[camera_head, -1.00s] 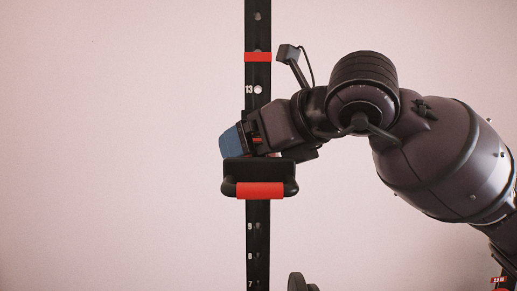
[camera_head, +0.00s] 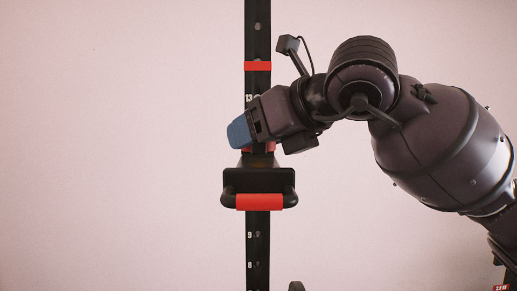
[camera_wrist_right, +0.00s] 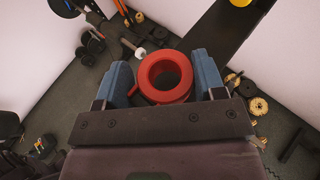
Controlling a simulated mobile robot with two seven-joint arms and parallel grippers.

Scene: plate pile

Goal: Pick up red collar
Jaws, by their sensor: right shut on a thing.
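The red collar (camera_wrist_right: 160,97) is a thick ring with a small tab on its left side. In the right wrist view it sits between the two blue fingers of my right gripper (camera_wrist_right: 163,72), which is shut on it. In the head view my right gripper (camera_head: 241,132) is in front of the black post, just above the black bracket. The collar is mostly hidden by the gripper there; small red patches show under the fingers, but I cannot tell whether they are the collar. My left gripper is not in view.
The black upright post (camera_head: 257,240) has numbered holes and a red band (camera_head: 257,66) near the top. A black bracket (camera_head: 256,180) with a red-gripped handle (camera_head: 259,202) juts out below my gripper. Weight plates (camera_wrist_right: 257,105) lie on the dark floor. The wall behind is plain.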

